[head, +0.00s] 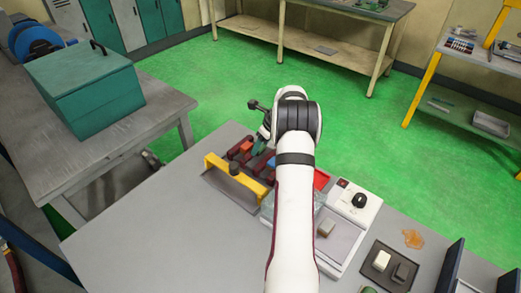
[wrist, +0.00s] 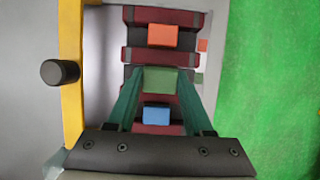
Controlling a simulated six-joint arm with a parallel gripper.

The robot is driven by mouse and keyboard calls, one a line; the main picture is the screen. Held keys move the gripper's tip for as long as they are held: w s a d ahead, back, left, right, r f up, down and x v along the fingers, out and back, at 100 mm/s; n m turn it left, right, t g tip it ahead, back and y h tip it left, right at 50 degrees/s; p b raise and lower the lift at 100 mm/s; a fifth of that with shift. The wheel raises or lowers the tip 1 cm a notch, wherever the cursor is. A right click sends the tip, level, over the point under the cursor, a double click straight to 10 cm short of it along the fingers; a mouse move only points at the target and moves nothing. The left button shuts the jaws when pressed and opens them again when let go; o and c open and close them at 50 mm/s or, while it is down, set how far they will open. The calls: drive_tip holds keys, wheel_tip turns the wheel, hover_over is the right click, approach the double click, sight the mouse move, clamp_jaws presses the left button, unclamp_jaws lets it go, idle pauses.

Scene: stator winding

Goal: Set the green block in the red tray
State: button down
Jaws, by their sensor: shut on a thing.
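My gripper (wrist: 158,92) is shut on the green block (wrist: 159,79), its teal fingers on either side of it. In the wrist view the block lies between dark red bars (wrist: 135,55); I cannot tell if it touches them. In the head view my gripper (head: 259,146) is over the dark red part, largely hidden by my arm, and the green block cannot be made out. A bright red surface, likely the red tray (head: 321,179), shows right of my arm, partly covered by it.
A yellow frame (wrist: 71,110) with a black knob (wrist: 60,72) stands along the left. A control box (head: 352,204) is right of my arm.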

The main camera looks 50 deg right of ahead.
wheel_tip(320, 180, up, 2)
drive_tip(key=shift+r, duration=0.1)
drive_tip(key=s+d+r, duration=0.2)
drive_tip(key=s+r, duration=0.5)
drive_tip(key=s, duration=0.5)
drive_tip(key=s+d+f+m+g, duration=0.1)
drive_tip(key=s+f+m+g, duration=0.25)
drive_tip(key=s, duration=1.35)
drive_tip(key=shift+m+t+h, duration=0.4)
drive_tip(key=shift+m+t, duration=0.05)
drive_tip(key=shift+m, duration=0.1)
drive_tip(key=w+f, duration=0.2)
drive_tip(key=w, duration=0.1)
drive_tip(key=w+d+f, duration=0.1)
drive_tip(key=w+f, duration=0.1)
drive_tip(key=w, duration=0.2)
drive_tip(key=w+f, duration=0.3)
drive_tip(key=w, duration=0.1)
drive_tip(key=shift+d, duration=0.3)
drive_tip(key=shift+w+f, duration=0.1)
drive_tip(key=shift+f, duration=1.85)
drive_tip(key=shift+f, duration=0.1)
drive_tip(key=c, duration=0.6)
unclamp_jaws()
